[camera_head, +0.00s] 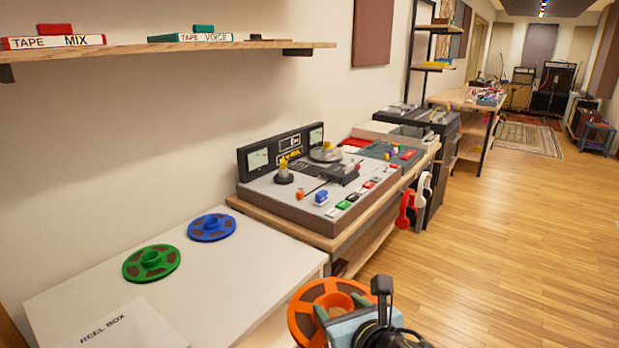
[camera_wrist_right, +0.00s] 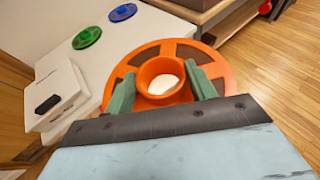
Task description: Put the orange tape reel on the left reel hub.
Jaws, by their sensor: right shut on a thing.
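The orange tape reel (camera_head: 312,301) is in my right gripper (camera_head: 338,312), low in the head view at the front edge of the white table. In the right wrist view the green fingers of the right gripper (camera_wrist_right: 164,90) are shut on the raised hub of the orange reel (camera_wrist_right: 222,68), one on each side. The tape machine (camera_head: 300,213) stands on the wooden bench beyond, with two meters at its back. The other hub (camera_head: 326,151) has a wider metal disc. My left gripper is not in view.
A green reel (camera_head: 151,263) and a blue reel (camera_head: 211,227) lie flat on the white table (camera_head: 250,262), by a reel box (camera_head: 125,328). A shelf (camera_head: 170,47) with tape boxes hangs above. Red headphones (camera_head: 406,209) hang at the bench front. Open floor lies right.

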